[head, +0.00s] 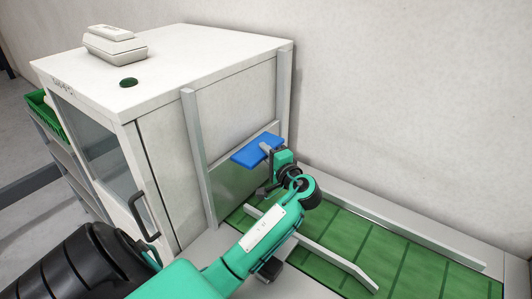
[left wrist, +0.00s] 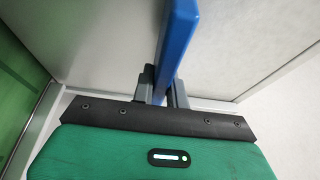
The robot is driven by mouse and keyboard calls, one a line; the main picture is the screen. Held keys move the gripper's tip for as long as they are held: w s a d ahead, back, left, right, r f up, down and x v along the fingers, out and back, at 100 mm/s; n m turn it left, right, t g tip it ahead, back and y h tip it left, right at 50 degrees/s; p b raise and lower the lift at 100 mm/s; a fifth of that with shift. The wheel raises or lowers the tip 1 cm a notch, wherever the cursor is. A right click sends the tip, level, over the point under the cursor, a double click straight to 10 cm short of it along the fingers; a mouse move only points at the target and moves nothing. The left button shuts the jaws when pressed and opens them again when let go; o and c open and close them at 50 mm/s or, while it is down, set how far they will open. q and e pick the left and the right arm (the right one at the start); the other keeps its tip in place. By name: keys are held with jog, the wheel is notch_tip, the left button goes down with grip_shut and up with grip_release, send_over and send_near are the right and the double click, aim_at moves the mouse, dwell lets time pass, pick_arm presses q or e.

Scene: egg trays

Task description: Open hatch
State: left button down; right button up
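The hatch (head: 233,186) is a grey metal panel low on the side of a white cabinet, between two upright rails. Its lower edge appears to be close to the green conveyor. A flat blue handle (head: 252,151) sticks out from its top edge. My left gripper (head: 266,149) is at the handle's outer right end. In the left wrist view the blue handle (left wrist: 178,45) stands edge-on between the two grey fingers (left wrist: 162,88), which sit close against both its sides. The gripper looks shut on it. My right gripper is not in view.
The white cabinet (head: 185,62) has a glass door with a black handle (head: 143,216) on its front. The green conveyor (head: 370,250) with low side rails runs right from the hatch, along the wall. An angled metal guide (head: 338,262) lies over it beside my arm.

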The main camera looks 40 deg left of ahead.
pick_arm(q)
notch_tip(320, 180, up, 20)
jog(key=p, duration=1.2)
jog(key=c, duration=1.4)
grip_release()
jog(key=shift+d+f, duration=0.1)
